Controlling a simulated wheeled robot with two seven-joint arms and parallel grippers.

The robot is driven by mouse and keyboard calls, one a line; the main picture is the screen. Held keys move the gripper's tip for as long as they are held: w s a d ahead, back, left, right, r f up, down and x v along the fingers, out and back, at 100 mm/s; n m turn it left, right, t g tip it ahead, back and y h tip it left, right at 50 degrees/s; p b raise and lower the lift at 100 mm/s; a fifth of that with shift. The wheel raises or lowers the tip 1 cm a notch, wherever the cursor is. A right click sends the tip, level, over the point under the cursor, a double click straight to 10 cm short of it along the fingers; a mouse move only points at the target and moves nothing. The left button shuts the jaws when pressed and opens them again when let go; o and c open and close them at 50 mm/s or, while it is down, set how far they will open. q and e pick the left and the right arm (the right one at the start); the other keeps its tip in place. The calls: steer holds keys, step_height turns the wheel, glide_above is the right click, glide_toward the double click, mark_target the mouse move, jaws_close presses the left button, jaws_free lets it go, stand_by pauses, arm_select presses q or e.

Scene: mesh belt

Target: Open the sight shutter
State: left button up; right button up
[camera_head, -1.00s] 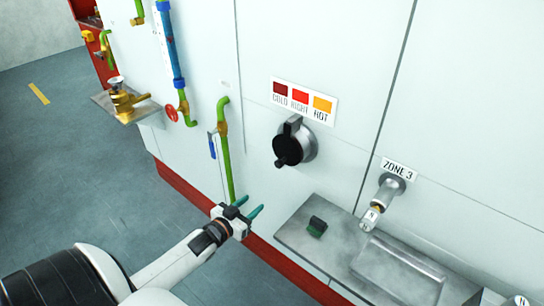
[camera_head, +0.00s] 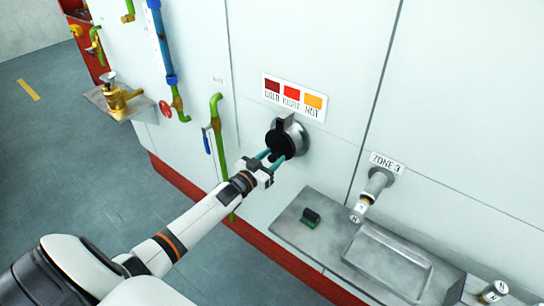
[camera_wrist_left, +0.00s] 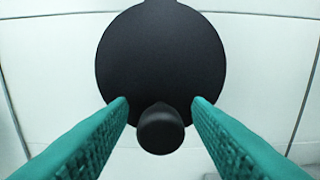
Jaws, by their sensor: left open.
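The sight shutter is a round black disc (camera_head: 291,136) on a metal fitting on the white wall, below the colour label. In the left wrist view the disc (camera_wrist_left: 160,60) fills the upper middle and covers the sight. A black knob (camera_wrist_left: 161,129) stands out at its lower edge. My left gripper (camera_head: 274,157) is open at the shutter. In the left wrist view its green fingers (camera_wrist_left: 160,108) lie to either side of the knob, with gaps showing on both sides. In the head view the fingertips partly hide the knob. My right gripper is not in view.
A label with COLD, RIGHT and HOT colour patches (camera_head: 294,97) is above the shutter. A metal shelf (camera_head: 318,228) with a small dark green block (camera_head: 310,217) is below right, under the ZONE 3 pipe (camera_head: 371,195). A green pipe (camera_head: 222,150) with a blue-handled valve runs at left.

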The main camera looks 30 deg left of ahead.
arm_select(q)
steer(key=shift+w, duration=0.25)
jaws_close()
steer(key=shift+a, duration=0.1)
